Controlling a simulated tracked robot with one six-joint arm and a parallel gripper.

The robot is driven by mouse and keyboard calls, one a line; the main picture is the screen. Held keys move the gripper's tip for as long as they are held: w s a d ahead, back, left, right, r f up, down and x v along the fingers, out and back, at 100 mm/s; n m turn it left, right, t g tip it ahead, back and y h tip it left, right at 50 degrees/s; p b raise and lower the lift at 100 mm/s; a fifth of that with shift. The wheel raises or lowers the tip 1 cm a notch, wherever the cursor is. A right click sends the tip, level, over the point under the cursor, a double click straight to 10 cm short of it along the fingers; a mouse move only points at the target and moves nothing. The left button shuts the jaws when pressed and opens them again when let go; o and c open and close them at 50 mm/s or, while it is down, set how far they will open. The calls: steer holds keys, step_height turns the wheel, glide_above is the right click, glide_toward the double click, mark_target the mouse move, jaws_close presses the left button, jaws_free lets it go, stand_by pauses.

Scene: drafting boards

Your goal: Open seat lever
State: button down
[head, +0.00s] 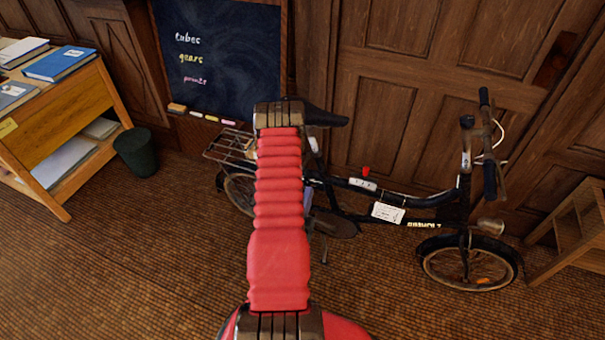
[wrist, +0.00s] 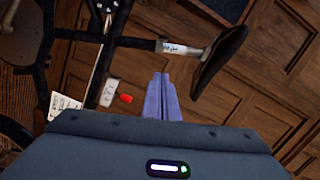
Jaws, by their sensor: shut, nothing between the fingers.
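A dark folding bicycle (head: 340,212) stands by the wooden wall, with its black saddle (head: 328,117) at the top. A small red lever (head: 366,171) sticks up by a white label on its frame. The red lever also shows in the wrist view (wrist: 126,98), left of my fingers. Which part is the seat lever I cannot tell for sure. The saddle (wrist: 218,62) and its post with a white label (wrist: 174,47) lie just beyond my fingers. My gripper (wrist: 161,76) is shut and empty. In the head view my red arm hides part of the bicycle.
A chalkboard (head: 220,60) leans at the back wall. A dark green bin (head: 136,152) and a wooden desk with books (head: 60,120) stand at left. A wooden stand (head: 572,225) is at right. The brown floor (head: 130,270) in front is clear.

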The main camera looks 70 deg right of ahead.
steer(key=shift+s, duration=0.1)
steer(key=w+d+f, duration=0.1)
steer(key=w+d, duration=0.3)
steer(key=d, duration=0.6)
steer(key=shift+d+f, duration=0.35)
steer(key=shift+d, duration=0.05)
stand_by(0.4)
